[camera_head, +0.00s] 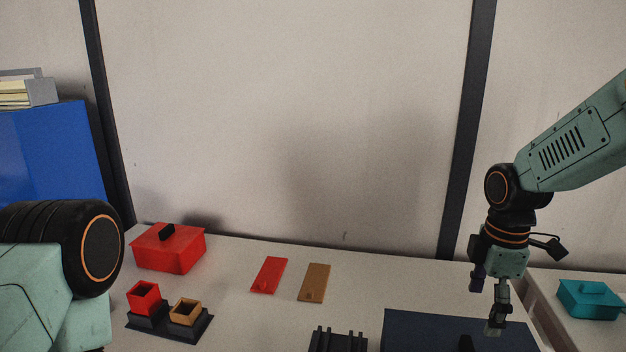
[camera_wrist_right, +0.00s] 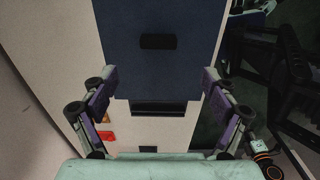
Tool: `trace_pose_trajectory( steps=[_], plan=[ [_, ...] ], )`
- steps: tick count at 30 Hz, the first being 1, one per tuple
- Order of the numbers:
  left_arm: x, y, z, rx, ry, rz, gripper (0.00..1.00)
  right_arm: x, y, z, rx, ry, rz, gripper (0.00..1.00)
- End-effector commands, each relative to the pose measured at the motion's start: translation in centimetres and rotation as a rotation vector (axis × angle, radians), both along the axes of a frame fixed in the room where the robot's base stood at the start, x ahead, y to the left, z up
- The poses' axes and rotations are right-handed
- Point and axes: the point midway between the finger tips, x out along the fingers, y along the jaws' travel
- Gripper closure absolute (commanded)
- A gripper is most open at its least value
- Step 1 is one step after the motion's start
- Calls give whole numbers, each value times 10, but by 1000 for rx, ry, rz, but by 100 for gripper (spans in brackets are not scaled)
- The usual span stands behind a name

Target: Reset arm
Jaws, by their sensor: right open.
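My right gripper (camera_head: 490,308) hangs fingers-down at the right of the head view, above the dark blue panel (camera_head: 420,330) on the table. In the right wrist view the right gripper (camera_wrist_right: 160,95) has its two fingers wide apart with nothing between them. The dark blue panel (camera_wrist_right: 160,70) with a black block on it lies below the fingers. My left arm shows only as a link and joint at the lower left of the head view; its gripper is out of the frame.
A red lidded box (camera_head: 170,255), a red plate (camera_head: 268,275) and a brown plate (camera_head: 314,283) lie on the table. Red (camera_head: 144,297) and orange (camera_head: 185,311) cups stand in a black holder. A black rack (camera_head: 338,343) is at the front. A teal box (camera_head: 590,302) sits right.

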Motion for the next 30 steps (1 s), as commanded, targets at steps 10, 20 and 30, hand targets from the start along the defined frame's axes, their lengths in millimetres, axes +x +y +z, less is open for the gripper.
trace_pose_trajectory(
  steps=[10,20,30],
  plan=[
    [0,0,0,0,0,0,58,0,0,-60,0,5,0,14],
    [0,0,0,0,0,0,58,1,0,-109,0,4,0,14],
    [0,0,-2,0,0,0,58,2,0,-99,0,1,0,14]
  ],
)
